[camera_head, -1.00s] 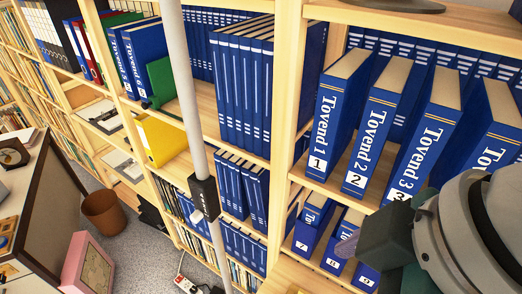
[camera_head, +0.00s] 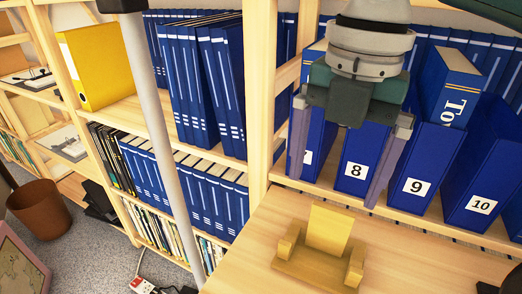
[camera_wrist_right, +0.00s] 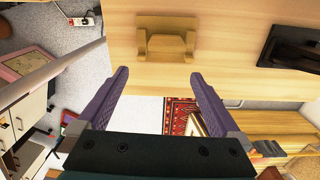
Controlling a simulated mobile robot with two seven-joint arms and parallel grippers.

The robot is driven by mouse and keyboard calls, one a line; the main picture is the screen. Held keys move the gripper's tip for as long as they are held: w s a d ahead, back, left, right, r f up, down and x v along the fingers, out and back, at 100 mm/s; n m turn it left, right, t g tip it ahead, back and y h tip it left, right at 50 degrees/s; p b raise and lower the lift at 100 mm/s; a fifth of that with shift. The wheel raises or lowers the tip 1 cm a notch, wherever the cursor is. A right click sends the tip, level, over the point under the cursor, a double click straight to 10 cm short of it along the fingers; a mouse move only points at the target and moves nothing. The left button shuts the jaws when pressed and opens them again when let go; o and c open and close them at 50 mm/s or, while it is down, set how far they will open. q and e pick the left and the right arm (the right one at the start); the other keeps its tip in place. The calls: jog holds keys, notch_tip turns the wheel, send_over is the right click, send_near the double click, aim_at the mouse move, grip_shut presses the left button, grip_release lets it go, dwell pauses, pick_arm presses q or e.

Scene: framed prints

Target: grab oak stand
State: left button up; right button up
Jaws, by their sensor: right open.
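The oak stand (camera_head: 325,240) is a small light-wood piece with an upright back and two side blocks. It stands on a pale wooden surface at the lower middle of the head view. It also shows at the top middle of the right wrist view (camera_wrist_right: 166,40). My right gripper (camera_head: 335,185) is above the stand in the head view, fingers apart and pointing down, with blue binders behind it. In the wrist view its purple fingers (camera_wrist_right: 160,80) are open and empty, and the stand lies beyond their tips, apart from them. My left gripper is not in view.
Numbered blue binders (camera_head: 413,170) fill the shelf just behind the gripper. A grey pole (camera_head: 157,120) rises left of the stand. A dark object (camera_wrist_right: 285,48) lies on the surface beside the stand. The wood around the stand is mostly clear.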

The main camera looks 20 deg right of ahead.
aim_at(323, 249)
jog(key=d+f+b, duration=0.2)
jog(key=shift+w+f+n, duration=0.3)
jog(key=shift+w+f, duration=0.05)
notch_tip(323, 249, down, 10)
jog(key=b, duration=0.2)
jog(key=shift+r+b, duration=0.25)
jog(key=shift+b, duration=0.1)
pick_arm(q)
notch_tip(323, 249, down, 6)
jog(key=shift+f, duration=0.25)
pick_arm(e)
jog(key=shift+c, duration=0.4)
jog(key=shift+r, duration=0.1)
jog(key=c, duration=1.4)
